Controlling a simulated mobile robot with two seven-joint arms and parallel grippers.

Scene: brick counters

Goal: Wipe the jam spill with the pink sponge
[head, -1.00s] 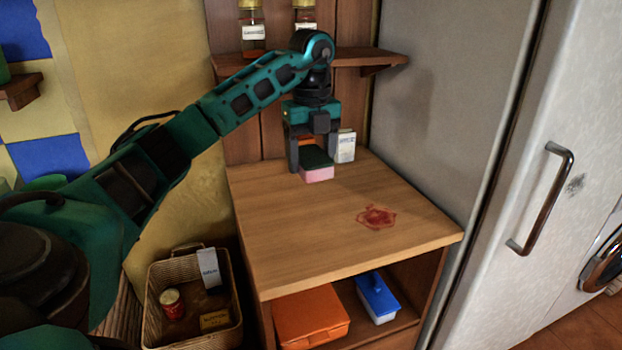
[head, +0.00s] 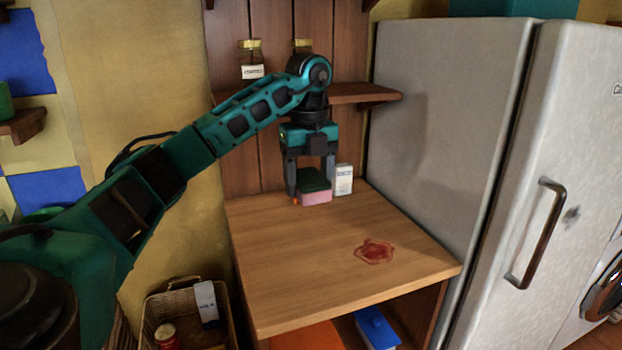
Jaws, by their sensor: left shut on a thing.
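The pink sponge (head: 316,198) with a dark green top is at the back of the wooden counter (head: 300,260). My left gripper (head: 312,184) points down and is shut on it, one finger on each side. I cannot tell whether the sponge touches the counter or hangs just above it. The red jam spill (head: 374,251) lies flat on the counter, nearer the front right, apart from the sponge. My right gripper is out of view.
A small white box (head: 343,180) stands close right of the sponge. A wall shelf (head: 362,94) with jars is behind my arm. A grey fridge (head: 450,110) borders the counter's right. A basket (head: 160,303) stands low left. The counter around the spill is clear.

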